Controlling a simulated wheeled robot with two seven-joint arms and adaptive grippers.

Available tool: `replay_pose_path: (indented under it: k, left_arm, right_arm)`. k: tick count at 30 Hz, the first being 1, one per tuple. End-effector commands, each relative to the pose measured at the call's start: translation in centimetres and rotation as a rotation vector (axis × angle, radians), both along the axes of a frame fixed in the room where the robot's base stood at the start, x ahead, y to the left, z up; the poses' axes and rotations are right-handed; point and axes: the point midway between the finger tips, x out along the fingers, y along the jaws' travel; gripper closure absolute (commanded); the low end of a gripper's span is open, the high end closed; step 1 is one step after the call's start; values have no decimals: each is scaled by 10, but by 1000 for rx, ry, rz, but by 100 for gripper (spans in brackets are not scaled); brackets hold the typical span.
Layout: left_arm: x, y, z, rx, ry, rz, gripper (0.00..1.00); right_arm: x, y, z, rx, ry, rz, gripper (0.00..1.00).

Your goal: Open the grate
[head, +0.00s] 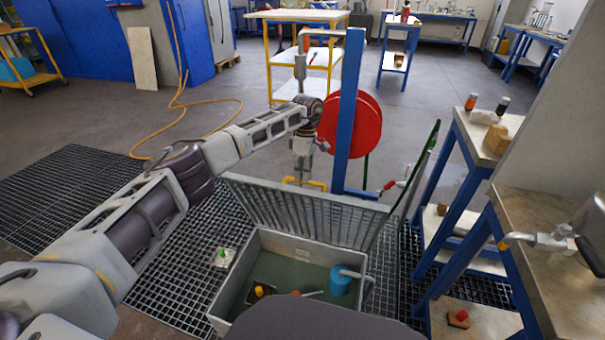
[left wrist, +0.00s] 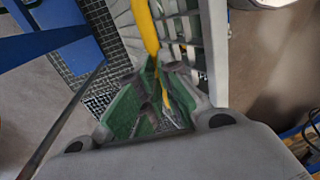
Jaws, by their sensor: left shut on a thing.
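The grate (head: 330,217) is a grey slatted panel. It stands raised and tilted along the back edge of a grey open-topped pit box (head: 232,284). A yellow handle (head: 318,185) is at its upper edge. My left gripper (head: 303,178) is at this handle, behind the top of the grate. In the left wrist view, my left gripper (left wrist: 157,98) has its green-padded fingers closed around the yellow handle (left wrist: 146,28), with the grate's slats (left wrist: 190,30) beside it. My right gripper is not in view.
Inside the box are a blue cup (head: 340,282) and small items in greenish liquid. A blue post (head: 348,110) with a red hose reel (head: 368,125) stands behind the grate. Blue-framed benches (head: 480,140) crowd the right. Floor grating (head: 165,265) lies left.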

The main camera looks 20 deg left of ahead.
Motion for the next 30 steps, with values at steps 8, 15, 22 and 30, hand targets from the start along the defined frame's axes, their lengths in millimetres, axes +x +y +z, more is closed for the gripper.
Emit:
replay_pose_path:
  k: [8,15,22,30]
  left_arm:
    - [-6,-1,-29,7,18,4,69]
    - [-6,-1,-28,7,18,1,38]
    - [-6,-2,-27,6,17,0,33]
    - [-5,-2,-23,4,16,-1,36]
  right_arm:
    - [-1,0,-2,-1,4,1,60]
    - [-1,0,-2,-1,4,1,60]
    - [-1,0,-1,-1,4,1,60]
    - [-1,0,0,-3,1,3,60]
